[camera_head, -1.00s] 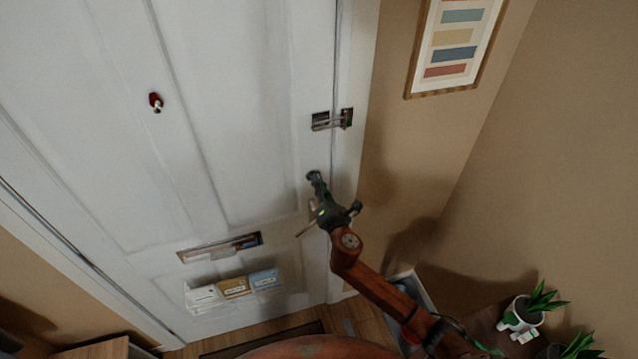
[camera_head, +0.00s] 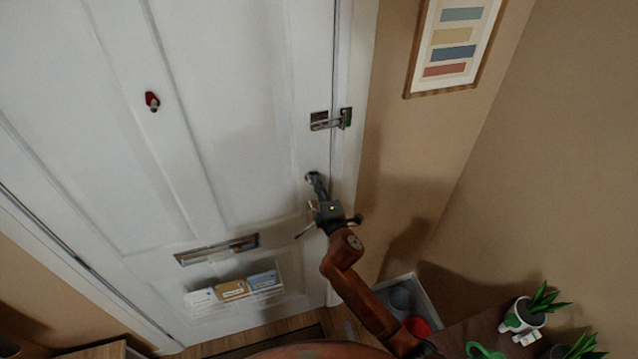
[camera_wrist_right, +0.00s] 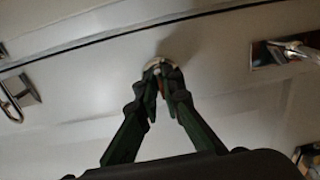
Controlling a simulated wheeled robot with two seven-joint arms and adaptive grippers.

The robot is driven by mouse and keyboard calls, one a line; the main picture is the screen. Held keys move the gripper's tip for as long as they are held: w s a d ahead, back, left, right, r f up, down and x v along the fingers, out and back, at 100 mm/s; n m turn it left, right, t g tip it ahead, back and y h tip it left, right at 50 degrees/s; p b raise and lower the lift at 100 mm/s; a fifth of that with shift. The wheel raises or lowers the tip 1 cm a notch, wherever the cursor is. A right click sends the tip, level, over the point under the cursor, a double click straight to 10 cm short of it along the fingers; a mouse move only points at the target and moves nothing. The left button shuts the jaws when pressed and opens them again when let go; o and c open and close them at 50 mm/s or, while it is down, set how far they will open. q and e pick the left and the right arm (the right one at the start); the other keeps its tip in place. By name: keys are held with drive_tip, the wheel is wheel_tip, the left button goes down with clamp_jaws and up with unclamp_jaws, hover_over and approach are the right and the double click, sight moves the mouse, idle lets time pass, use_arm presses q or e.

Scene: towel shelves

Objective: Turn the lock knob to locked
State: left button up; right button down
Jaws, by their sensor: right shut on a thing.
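The lock knob (camera_head: 311,176) is a small round knob on the white door near its right edge, below the metal latch. It is mostly hidden by my right gripper. In the right wrist view a pale rim of the knob (camera_wrist_right: 161,63) shows around the fingertips. My right gripper (camera_head: 316,181) is shut on the knob; in the wrist view its two green-black fingers (camera_wrist_right: 161,72) close together on it. The knob's turn position cannot be read. My left gripper is not in view.
A metal latch (camera_head: 330,119) sits above the knob. A lever handle (camera_head: 305,232) is just below, close to my right gripper. A mail slot (camera_head: 216,249) and a card holder (camera_head: 234,289) are lower on the door. A side table (camera_head: 455,335) with plants stands at the right.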

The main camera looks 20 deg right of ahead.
drive_tip(key=shift+a+r+m, duration=0.1)
drive_tip(key=shift+r+m, duration=0.2)
drive_tip(key=c, duration=2.1)
unclamp_jaws()
drive_tip(key=shift+f, duration=0.15)
drive_tip(key=s, duration=1.2)
drive_tip(key=shift+s+d, duration=0.1)
drive_tip(key=shift+d, duration=0.15)
